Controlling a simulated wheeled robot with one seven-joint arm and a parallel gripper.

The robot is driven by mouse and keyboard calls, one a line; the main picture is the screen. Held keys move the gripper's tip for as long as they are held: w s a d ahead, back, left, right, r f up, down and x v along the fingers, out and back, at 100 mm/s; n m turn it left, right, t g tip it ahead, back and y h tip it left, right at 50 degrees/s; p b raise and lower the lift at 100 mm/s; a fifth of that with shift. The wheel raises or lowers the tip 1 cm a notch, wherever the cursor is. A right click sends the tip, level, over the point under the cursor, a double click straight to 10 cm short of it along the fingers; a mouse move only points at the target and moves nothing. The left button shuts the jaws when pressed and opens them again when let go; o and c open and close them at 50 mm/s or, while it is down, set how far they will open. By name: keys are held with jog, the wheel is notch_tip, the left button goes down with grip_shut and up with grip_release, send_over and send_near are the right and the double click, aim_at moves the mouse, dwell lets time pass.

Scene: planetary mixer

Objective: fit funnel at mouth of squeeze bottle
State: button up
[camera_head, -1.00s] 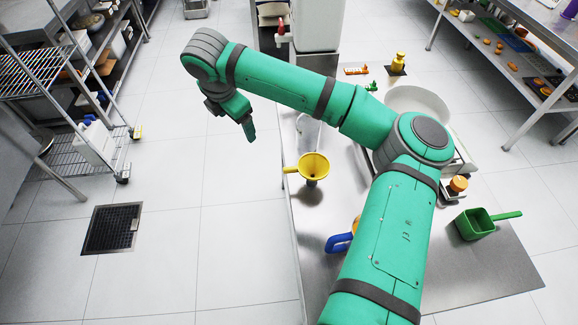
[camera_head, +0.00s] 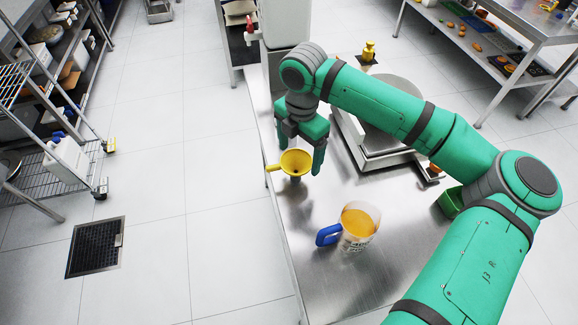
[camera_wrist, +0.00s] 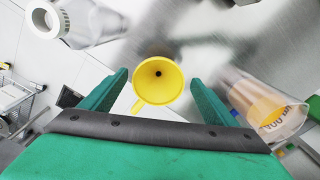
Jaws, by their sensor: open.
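The yellow funnel (camera_head: 295,163), wide mouth up and handle to the left, stands near the left edge of the steel table. What bears it from below is unclear. My gripper (camera_head: 301,148) is open and empty, its fingers pointing down at the funnel. In the wrist view the funnel (camera_wrist: 172,92) shows between the two spread fingers, with a gap on each side. A clear, pale bottle (camera_wrist: 85,22) with a ringed open mouth stands at the upper left of the wrist view, apart from the funnel; it looks like the squeeze bottle. My gripper seems to hide it in the head view.
A jug (camera_head: 357,228) with orange contents and a blue handle stands in front of the funnel; it also shows in the wrist view (camera_wrist: 262,108). A large scale-like device (camera_head: 375,150) and a green scoop (camera_head: 449,203) are to the right. The table's front is clear.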

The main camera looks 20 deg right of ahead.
aim_at(297, 166)
jog(key=shift+f, duration=0.8)
jog(key=shift+a+f, duration=0.2)
jog(key=shift+f, duration=0.7)
jog(key=shift+a+f, duration=0.15)
jog(key=shift+f, duration=0.7)
jog(key=shift+a+f, duration=0.2)
jog(key=shift+f, duration=0.7)
jog(key=shift+s+d, duration=0.1)
jog(key=shift+d, duration=0.15)
jog(key=c, duration=1)
jog(key=shift+c, duration=0.7)
